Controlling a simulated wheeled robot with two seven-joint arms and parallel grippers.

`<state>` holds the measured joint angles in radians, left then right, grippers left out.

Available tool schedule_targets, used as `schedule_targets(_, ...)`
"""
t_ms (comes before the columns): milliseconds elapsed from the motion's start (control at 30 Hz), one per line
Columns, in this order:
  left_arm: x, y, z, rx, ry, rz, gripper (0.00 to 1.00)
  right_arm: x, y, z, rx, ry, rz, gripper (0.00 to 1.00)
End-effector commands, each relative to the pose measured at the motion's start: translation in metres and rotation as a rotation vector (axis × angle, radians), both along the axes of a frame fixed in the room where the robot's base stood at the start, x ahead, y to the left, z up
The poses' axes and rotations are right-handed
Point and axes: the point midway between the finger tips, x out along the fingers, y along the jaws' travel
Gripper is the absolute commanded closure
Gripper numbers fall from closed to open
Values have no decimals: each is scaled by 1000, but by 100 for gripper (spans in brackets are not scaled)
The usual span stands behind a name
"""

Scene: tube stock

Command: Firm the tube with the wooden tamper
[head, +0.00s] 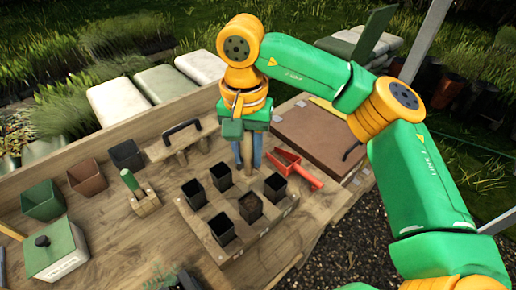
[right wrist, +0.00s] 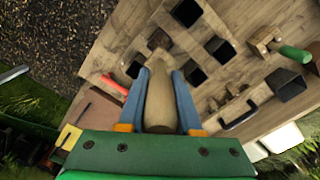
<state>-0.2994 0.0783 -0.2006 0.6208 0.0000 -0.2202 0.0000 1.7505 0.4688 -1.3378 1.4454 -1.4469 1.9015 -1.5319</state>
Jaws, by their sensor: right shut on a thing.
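The wooden tamper (right wrist: 160,98) is upright between the blue fingers of my right gripper (head: 249,150), which is shut on it; the gripper also shows in the right wrist view (right wrist: 160,92). The tamper's lower part (head: 248,160) shows between the fingers in the head view, at the back edge of the tube tray (head: 262,232). Several square black tubes stand in the tray. The front-middle tube (head: 251,207) has brown soil in it; others, such as the back-left tube (head: 194,193), look dark inside. I cannot tell what lies directly under the tamper. My left gripper is not in view.
A red scoop (head: 292,168) lies right of the gripper, by a brown board (head: 320,130). Left are a black-handled wooden block (head: 180,142), a green-handled tool (head: 130,181) in a stand, pots (head: 87,178) and a green-lidded box (head: 55,250).

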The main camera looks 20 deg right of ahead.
Motion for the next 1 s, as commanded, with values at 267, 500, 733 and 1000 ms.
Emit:
schedule_targets(267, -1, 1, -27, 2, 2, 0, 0, 0, -1, -28, 0, 0, -2, 100)
schedule_targets(500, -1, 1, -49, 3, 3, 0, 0, 0, 0, -52, 2, -1, -2, 100)
schedule_targets(733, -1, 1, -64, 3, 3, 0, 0, 0, 0, -73, 1, 0, -1, 100)
schedule_targets(1000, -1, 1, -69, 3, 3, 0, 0, 0, 0, -81, 1, 0, -2, 100)
